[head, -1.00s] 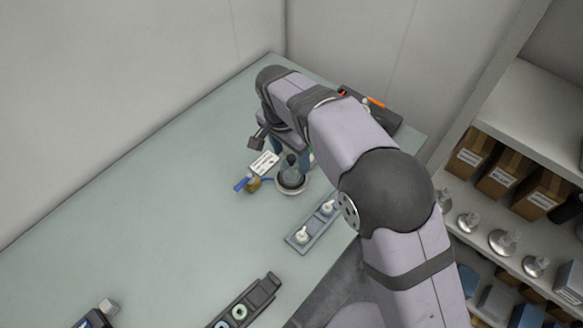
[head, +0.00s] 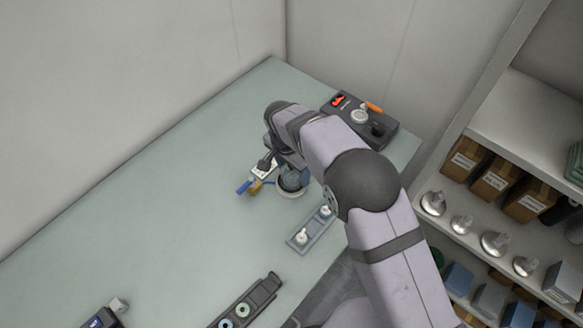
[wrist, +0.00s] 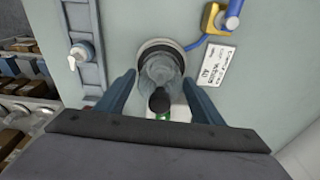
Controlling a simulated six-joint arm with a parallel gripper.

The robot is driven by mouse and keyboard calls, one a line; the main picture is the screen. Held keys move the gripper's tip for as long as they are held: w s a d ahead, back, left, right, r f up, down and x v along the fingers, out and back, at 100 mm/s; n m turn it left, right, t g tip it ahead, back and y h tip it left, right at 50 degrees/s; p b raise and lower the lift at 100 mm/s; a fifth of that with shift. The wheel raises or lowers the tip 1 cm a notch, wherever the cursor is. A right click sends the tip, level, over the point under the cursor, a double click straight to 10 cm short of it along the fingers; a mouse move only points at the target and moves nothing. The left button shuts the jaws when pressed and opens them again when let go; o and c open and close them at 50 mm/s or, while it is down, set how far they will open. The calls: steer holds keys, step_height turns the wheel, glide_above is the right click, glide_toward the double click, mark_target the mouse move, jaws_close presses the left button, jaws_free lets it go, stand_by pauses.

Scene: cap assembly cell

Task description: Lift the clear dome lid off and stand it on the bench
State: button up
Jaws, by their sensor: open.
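The clear dome lid (wrist: 160,69) sits on a round base with a pale rim (head: 291,192) on the bench. A dark knob (wrist: 159,100) tops the dome. In the wrist view my gripper (wrist: 163,78) is open, with one finger on each side of the dome and knob. I cannot tell whether the fingers touch the dome. In the head view the dome (head: 291,180) shows partly, below my wrist, and my fingers are mostly hidden by the arm. What is under the dome is not clear.
A white label card (wrist: 213,64) and a brass padlock (wrist: 213,18) with a blue part lie beside the base. A grey tray (head: 313,232) with small white-topped parts is close by.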

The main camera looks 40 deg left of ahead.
steer(key=shift+f, duration=0.15)
steer(key=c, duration=1)
steer(key=shift+c, duration=0.2)
